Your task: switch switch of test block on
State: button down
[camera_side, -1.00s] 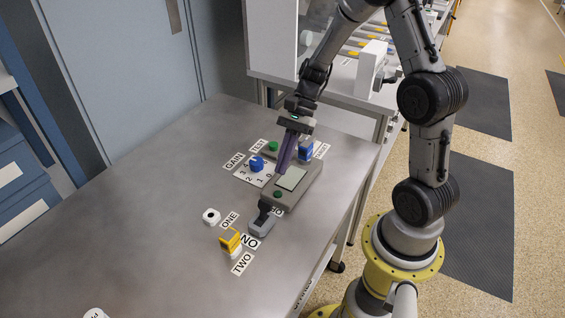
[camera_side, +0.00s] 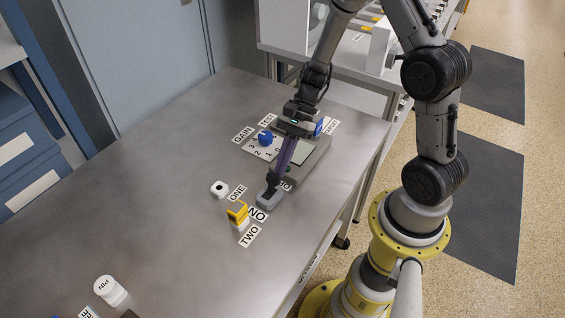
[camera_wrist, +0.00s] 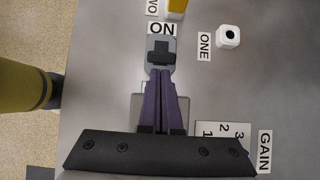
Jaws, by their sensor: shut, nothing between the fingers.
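The switch (camera_side: 268,200) is a grey plate with a dark lever at the near end of the grey test block (camera_side: 318,150). In the wrist view the switch's dark lever (camera_wrist: 160,50) stands just ahead of my fingertips, beside the ON label (camera_wrist: 162,28). My gripper (camera_side: 274,180) is shut and empty, its long purple fingers slanting down to the lever. It also shows in the wrist view (camera_wrist: 161,73), with the tips at the plate's near part. I cannot tell whether they touch the lever. My fingers hide part of the test block.
A yellow-topped part (camera_side: 238,214) stands close by the switch, near the TWO label. A white round-holed piece (camera_side: 220,188) sits by the ONE label. A blue knob (camera_side: 265,138) is on the GAIN plate. A white PIN cylinder (camera_side: 110,290) stands at lower left. The table's left side is mostly clear.

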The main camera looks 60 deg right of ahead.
aim_at(274, 175)
jog(key=shift+a+r+h, duration=0.4)
jog(key=shift+a+h, duration=0.1)
jog(key=shift+h, duration=0.4)
jog(key=shift+a+r, duration=0.1)
jog(key=a+h, duration=0.1)
jog(key=h, duration=0.1)
jog(key=shift+a+r+h, duration=0.3)
jog(key=shift+a+r, duration=0.05)
jog(key=shift+r, duration=0.05)
jog(key=shift+a+r, duration=0.2)
jog(key=shift+a, duration=0.75)
jog(key=shift+r, duration=0.1)
jog(key=shift+r, duration=0.75)
